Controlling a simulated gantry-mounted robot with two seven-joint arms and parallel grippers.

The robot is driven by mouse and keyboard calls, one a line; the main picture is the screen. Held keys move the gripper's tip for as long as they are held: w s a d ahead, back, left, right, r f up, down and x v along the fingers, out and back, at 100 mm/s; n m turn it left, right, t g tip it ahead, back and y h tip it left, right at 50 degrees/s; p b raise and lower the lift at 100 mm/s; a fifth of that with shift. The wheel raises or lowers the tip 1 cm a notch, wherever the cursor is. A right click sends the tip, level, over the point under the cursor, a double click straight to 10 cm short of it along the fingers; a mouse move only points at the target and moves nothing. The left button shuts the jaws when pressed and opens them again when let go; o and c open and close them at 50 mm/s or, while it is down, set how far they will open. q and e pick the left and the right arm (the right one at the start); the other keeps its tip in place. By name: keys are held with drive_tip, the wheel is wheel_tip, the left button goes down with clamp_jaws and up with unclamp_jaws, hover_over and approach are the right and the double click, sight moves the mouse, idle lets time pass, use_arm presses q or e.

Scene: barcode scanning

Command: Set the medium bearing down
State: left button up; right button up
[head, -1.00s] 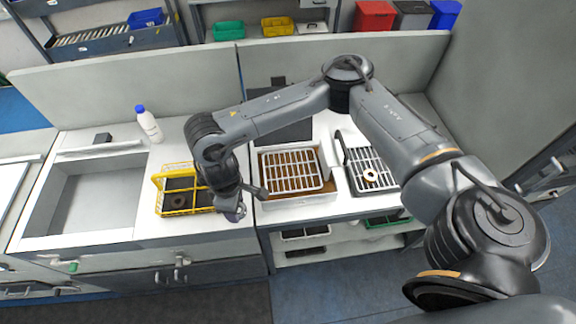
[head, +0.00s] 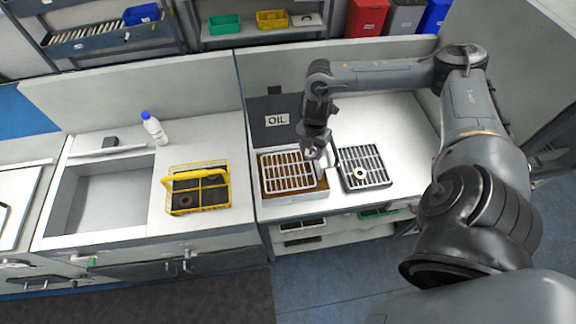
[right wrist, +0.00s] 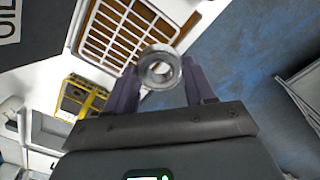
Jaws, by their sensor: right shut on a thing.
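My right gripper (head: 314,152) is shut on a silvery ring-shaped bearing, the medium bearing (right wrist: 147,76), which sits between the fingertips in the right wrist view. In the head view, the gripper is above the gap between the oil tray's white grid (head: 288,172) and the dark rack (head: 377,184). A dark ring (head: 185,200) lies in a front compartment of the yellow basket (head: 196,211). My left gripper is not in view.
A white bottle with a blue cap (head: 154,129) stands behind the basket, near the sink (head: 100,197). The white counter right of and behind the dark rack is clear.

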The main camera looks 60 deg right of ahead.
drive_tip(key=shift+s+d+f+n+b, duration=0.15)
drive_tip(key=shift+s+d+n, duration=0.1)
drive_tip(key=shift+d, duration=0.2)
drive_tip(key=shift+s+d+r+n+b, duration=0.15)
drive_tip(key=shift+d+n, duration=0.1)
drive_tip(key=shift+d, duration=0.2)
wheel_tip(320, 180, down, 5)
drive_tip(key=b, duration=0.3)
drive_tip(key=p, duration=0.2)
hover_over(282, 171)
drive_tip(key=shift+n, duration=0.4)
wheel_tip(282, 171, down, 7)
drive_tip(key=shift+s+r, duration=0.1)
drive_tip(key=shift+f+p, duration=0.3)
drive_tip(key=shift+f, duration=1.75)
drive_tip(key=shift+f, duration=0.15)
drive_tip(key=o, duration=1.1)
